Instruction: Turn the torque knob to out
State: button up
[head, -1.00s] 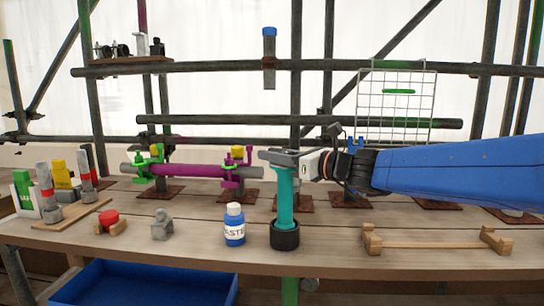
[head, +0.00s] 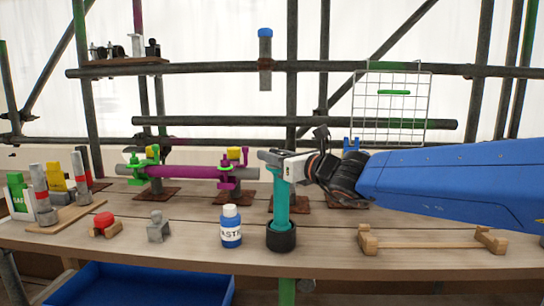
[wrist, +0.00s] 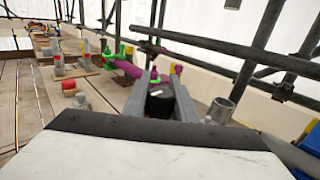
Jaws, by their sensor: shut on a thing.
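A teal post (head: 281,195) stands upright in a black round base (head: 281,237) on the bench. My gripper (head: 270,157) is at the top of this post and comes in from the right. In the wrist view, a black knob (wrist: 159,100) with a small white mark sits between the grey fingers of my gripper (wrist: 158,84). The fingers are shut on the knob. In the head view the fingers hide the knob, and I cannot read any setting on it.
A white and blue bottle (head: 231,228) stands close left of the base. A wooden cradle (head: 430,244) lies to the right. A purple tube (head: 185,171) with clamps runs behind. A blue tray (head: 140,284) is below the front edge. Scaffold pipes cross the back.

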jog(key=o, duration=1)
jog(key=shift+o, duration=0.2)
jog(key=shift+s+d, duration=0.1)
jog(key=v, duration=1.7)
jog(key=shift+d, duration=0.1)
